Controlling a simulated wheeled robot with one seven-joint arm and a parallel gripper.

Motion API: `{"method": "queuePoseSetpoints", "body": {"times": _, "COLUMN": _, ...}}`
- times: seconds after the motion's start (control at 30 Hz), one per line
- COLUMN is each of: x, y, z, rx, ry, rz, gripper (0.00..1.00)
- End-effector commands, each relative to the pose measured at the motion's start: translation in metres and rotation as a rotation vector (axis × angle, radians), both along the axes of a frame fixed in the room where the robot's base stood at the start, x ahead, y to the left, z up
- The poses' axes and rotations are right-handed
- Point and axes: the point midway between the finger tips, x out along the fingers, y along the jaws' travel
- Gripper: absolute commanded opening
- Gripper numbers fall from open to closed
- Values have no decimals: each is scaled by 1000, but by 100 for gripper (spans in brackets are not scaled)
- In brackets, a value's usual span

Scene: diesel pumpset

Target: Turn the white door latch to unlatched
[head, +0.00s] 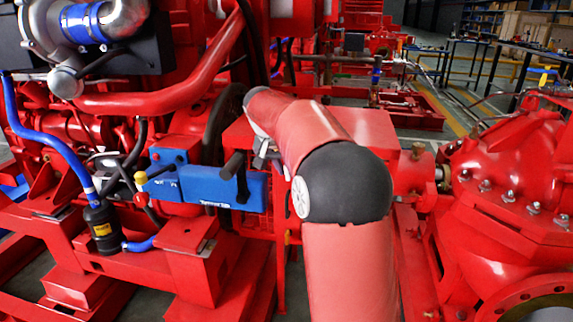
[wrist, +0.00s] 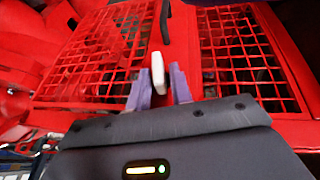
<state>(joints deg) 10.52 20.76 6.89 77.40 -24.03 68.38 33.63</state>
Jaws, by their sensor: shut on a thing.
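The white door latch (wrist: 157,68) shows in the wrist view as a small upright white bar between two red mesh panels. My gripper (wrist: 160,78) has its two purple fingers on either side of the latch, shut on it. The right finger looks slightly apart from it in the picture. The lower end of the latch is hidden between the fingers and by the dark gripper body. In the head view my arm covers this area, and I cannot make out the latch or the fingers there.
A red mesh panel (wrist: 97,50) lies left of the latch and another mesh panel (wrist: 240,45) right of it. A black bar (wrist: 165,22) stands just beyond the latch. In the head view, a blue box (head: 212,189) and a red pump casing (head: 505,190) flank my arm.

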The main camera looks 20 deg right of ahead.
Motion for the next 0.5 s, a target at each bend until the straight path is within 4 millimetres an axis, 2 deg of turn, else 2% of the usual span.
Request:
{"method": "queuePoseSetpoints", "body": {"times": 0.03, "x": 1, "y": 3, "z": 5, "rx": -35, "ry": 28, "rz": 6, "gripper": 0}}
{"method": "queuePoseSetpoints", "body": {"times": 0.3, "x": 4, "y": 6, "z": 1, "rx": -242, "ry": 166, "rz": 5, "gripper": 0}}
{"method": "queuePoseSetpoints", "body": {"times": 0.5, "x": 4, "y": 5, "z": -1, "rx": -284, "ry": 189, "rz": 1, "gripper": 0}}
